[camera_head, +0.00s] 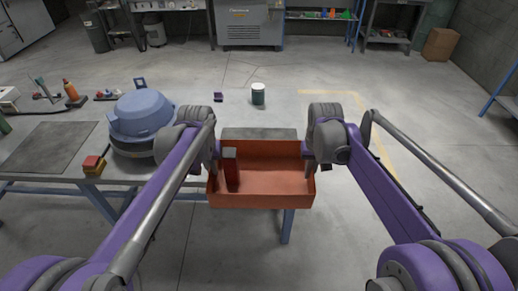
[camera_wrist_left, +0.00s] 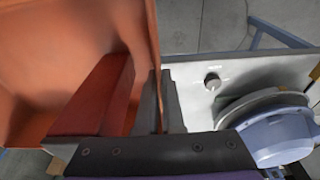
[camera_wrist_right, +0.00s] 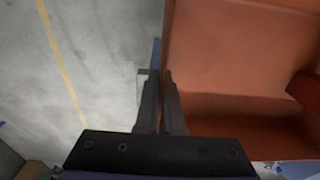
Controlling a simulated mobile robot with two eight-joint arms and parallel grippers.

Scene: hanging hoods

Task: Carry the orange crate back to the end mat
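The orange crate (camera_head: 275,198) is in the middle of the head view, level, at the right end of the table's front edge. A dark red block (camera_head: 231,172) stands inside at its left end. My left gripper (camera_head: 214,168) is at the crate's left wall; in the left wrist view its fingers (camera_wrist_left: 158,100) close on that wall. My right gripper (camera_head: 311,165) is at the right wall, its fingers (camera_wrist_right: 162,105) closed on it in the right wrist view. A dark grey mat (camera_head: 258,133) shows behind the crate, partly hidden by it. The crate's underside is hidden.
Another dark mat (camera_head: 45,146) lies on the table's left part. A blue domed hood (camera_head: 141,108) stands left of the crate, with red and yellow blocks (camera_head: 93,164) before it. A dark green can (camera_head: 258,94) and a small purple item (camera_head: 218,97) stand farther back.

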